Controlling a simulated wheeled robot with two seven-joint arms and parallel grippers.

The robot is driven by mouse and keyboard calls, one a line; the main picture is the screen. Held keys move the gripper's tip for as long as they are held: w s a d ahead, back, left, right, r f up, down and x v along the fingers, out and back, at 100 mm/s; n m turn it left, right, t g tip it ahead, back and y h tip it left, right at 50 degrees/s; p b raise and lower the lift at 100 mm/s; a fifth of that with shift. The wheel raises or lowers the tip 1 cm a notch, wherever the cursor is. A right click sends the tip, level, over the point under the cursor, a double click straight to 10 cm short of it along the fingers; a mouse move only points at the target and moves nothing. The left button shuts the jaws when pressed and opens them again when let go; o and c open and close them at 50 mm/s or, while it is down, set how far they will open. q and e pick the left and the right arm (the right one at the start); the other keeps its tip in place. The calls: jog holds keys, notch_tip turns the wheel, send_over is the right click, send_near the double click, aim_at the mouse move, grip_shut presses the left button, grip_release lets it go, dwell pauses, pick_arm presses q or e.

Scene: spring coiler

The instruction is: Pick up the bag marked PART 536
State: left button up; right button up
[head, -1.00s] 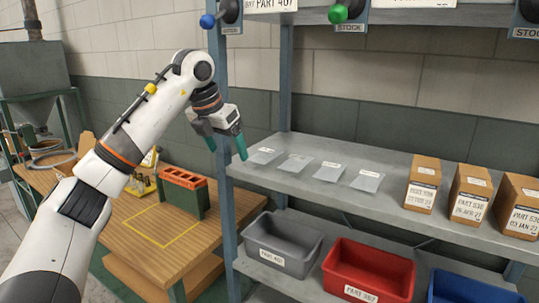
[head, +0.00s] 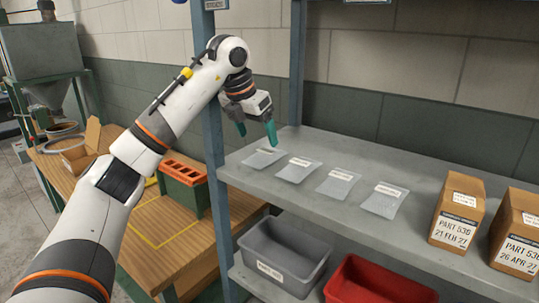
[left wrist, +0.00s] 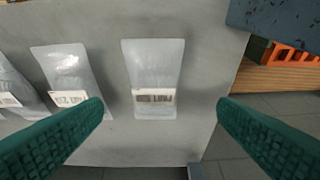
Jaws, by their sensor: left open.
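Several flat, clear bags with white labels lie in a row on the grey shelf. The leftmost bag (head: 264,158) is just below my left gripper (head: 257,139). In the left wrist view this bag (left wrist: 153,70) lies between the two open green fingers, apart from both. A second bag (head: 298,169), a third bag (head: 338,183) and the rightmost bag (head: 384,200) lie to its right. The print on the bag labels is too small to read, so I cannot tell which is marked PART 536. My right gripper is not in view.
Cardboard boxes (head: 457,212) marked PART 536 stand on the shelf (head: 415,235) at the right. Below are a grey bin (head: 285,250) and a red bin (head: 375,285). A blue-grey shelf post (head: 212,130) stands close left of my gripper. A wooden workbench (head: 135,215) is at left.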

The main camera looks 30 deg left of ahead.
aim_at(264, 152)
pick_arm(q)
jog(key=shift+w+d+f+p, duration=0.15)
jog(key=shift+f+p, duration=0.15)
jog(key=shift+f, duration=0.5)
jog(key=x, duration=0.2)
jog(key=p+x, duration=0.1)
jog(key=shift+w+d+f, duration=0.2)
jog(key=shift+f, duration=0.1)
jog(key=shift+w+f, duration=0.2)
jog(key=shift+f, duration=0.25)
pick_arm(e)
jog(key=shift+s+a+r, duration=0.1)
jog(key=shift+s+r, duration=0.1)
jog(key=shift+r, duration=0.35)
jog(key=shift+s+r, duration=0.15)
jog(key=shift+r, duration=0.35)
pick_arm(q)
jog(key=shift+s, duration=0.1)
jog(key=c, duration=1.2)
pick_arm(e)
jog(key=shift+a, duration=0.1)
